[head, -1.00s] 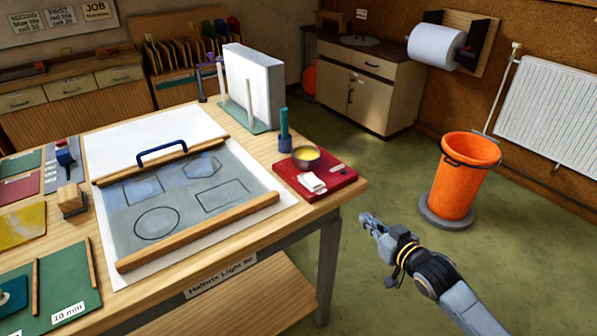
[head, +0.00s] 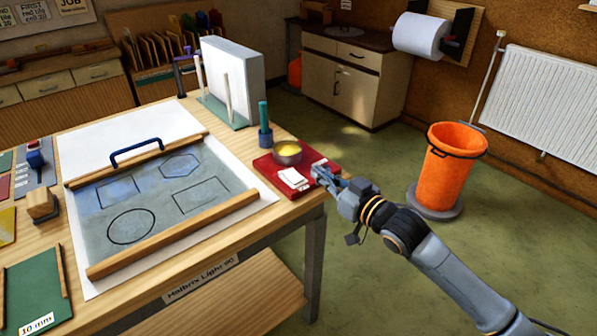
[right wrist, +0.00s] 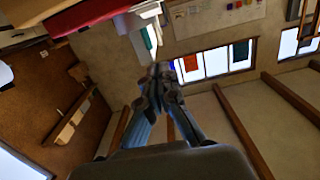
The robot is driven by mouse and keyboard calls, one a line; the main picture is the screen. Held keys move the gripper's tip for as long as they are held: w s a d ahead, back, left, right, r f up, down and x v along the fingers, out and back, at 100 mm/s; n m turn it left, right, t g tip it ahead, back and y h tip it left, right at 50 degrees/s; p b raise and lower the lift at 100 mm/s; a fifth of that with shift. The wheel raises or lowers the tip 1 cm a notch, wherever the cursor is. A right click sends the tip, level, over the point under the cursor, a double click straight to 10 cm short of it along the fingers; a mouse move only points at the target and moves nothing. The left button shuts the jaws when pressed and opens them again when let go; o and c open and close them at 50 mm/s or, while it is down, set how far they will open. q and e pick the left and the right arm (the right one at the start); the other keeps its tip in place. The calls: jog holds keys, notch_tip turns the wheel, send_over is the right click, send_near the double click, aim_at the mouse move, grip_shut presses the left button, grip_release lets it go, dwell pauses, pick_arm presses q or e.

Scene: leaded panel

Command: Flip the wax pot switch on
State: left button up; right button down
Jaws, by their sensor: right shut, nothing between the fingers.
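The wax pot (head: 287,152) is a small round metal pot with yellow wax, standing on a red board (head: 264,164) at the right corner of the bench. A folded white piece (head: 292,178) lies on the board in front of the pot. I cannot make out the switch; my right gripper covers part of the board's right end. My right gripper (head: 318,171) is shut and empty, its tips at or just over that right end; contact cannot be told. Its shut fingers also show in the right wrist view (right wrist: 160,75). My left gripper is out of view.
A white upright block (head: 232,80) stands further back. The grey glass panel (head: 160,195) with wooden bars lies left. An orange bin (head: 445,170) stands on the floor at right.

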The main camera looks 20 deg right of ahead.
send_over(298, 179)
jog(key=s, duration=0.1)
jog(key=shift+d+p, duration=0.25)
jog(key=shift+p, duration=0.2)
jog(key=f, duration=0.2)
jog(key=shift+w+a+f, duration=0.15)
jog(key=shift+w+f, duration=0.35)
jog(key=shift+f, duration=0.7)
